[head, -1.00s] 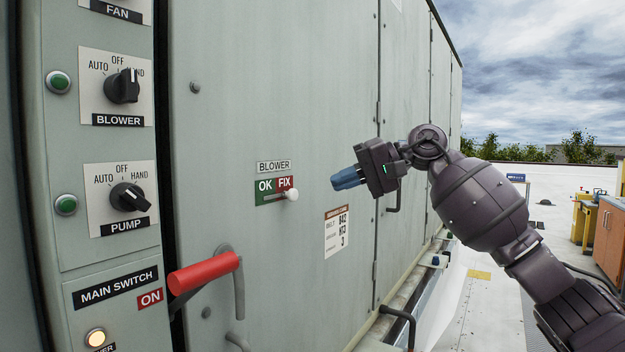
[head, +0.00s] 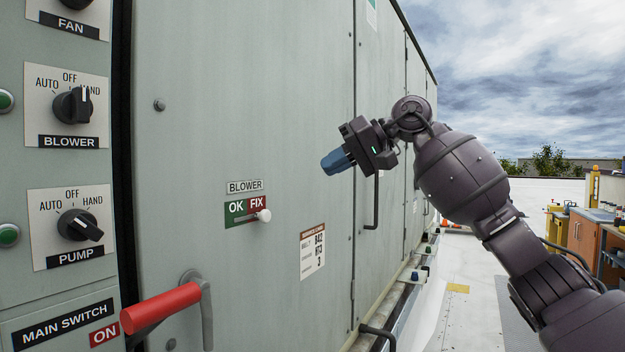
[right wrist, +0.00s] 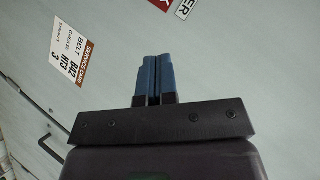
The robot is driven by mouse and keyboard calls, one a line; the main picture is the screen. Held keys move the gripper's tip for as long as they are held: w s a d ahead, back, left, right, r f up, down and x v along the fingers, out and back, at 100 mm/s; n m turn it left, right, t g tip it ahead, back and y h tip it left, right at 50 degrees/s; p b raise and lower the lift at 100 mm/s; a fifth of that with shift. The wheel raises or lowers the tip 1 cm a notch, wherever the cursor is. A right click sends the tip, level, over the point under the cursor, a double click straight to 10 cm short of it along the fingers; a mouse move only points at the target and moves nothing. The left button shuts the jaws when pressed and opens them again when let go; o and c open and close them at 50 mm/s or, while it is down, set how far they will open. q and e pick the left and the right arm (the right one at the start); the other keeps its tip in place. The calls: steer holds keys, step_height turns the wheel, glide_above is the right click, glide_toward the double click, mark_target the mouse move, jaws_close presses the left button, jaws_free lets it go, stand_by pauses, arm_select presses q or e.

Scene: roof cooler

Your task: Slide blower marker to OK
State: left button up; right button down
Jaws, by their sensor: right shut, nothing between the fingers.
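The blower marker (head: 264,216) is a white round knob at the right end of its slot, on the red FIX side of a small green and red OK/FIX plate (head: 236,213). A BLOWER label (head: 244,187) sits just above the plate on the grey cabinet door. My right gripper (head: 330,165) has blue fingertips, shut and empty. It hangs up and to the right of the marker, apart from it. In the right wrist view the shut fingers (right wrist: 157,72) point toward the door, and only a corner of the plate (right wrist: 160,3) shows at the top. My left gripper is not in view.
A red-gripped main switch handle (head: 160,307) sticks out at the lower left. BLOWER (head: 73,105) and PUMP (head: 80,225) knobs are on the left panel. A service card (head: 312,251) is right of the plate. A dark door handle (head: 376,202) stands behind my gripper.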

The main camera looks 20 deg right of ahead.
mark_target(262, 216)
steer(key=x, duration=0.3)
steer(key=s+x, duration=0.1)
steer(key=x, duration=0.3)
steer(key=f+p+x, duration=0.1)
steer(key=x, duration=0.3)
steer(key=shift+s+a, duration=0.25)
steer(key=shift+s, duration=0.1)
steer(key=shift+s+a+f, duration=0.1)
steer(key=shift+a+f, duration=0.25)
steer(key=shift+f, duration=0.05)
steer(key=shift+s, duration=0.1)
steer(key=s+a, duration=0.1)
steer(key=a, duration=0.1)
steer(key=s+a+b, duration=0.1)
steer(key=s+a, duration=0.1)
steer(key=shift+s+a, duration=0.2)
